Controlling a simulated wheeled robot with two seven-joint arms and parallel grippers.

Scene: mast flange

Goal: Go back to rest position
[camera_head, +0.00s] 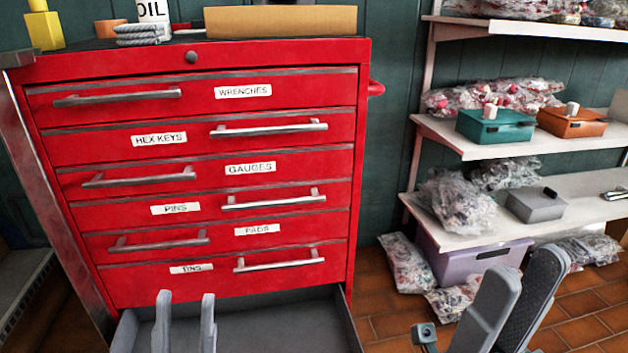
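My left gripper (185,312) points up from the bottom edge, in front of the red tool cabinet (357,150). Its two grey fingers are apart with nothing between them. It overlaps the pulled-out bottom drawer (275,325) in the picture; I cannot tell whether it is inside or above it. The visible part of the drawer floor is bare. My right gripper (532,278) is at the lower right, tilted, in front of the floor and shelving. Its fingers are apart and no object shows between them.
The other cabinet drawers are shut. White shelves (480,235) at the right hold a teal box (495,127), an orange box (570,122) and bags. A purple bin (470,262) stands below. Some tiled floor (390,325) is clear.

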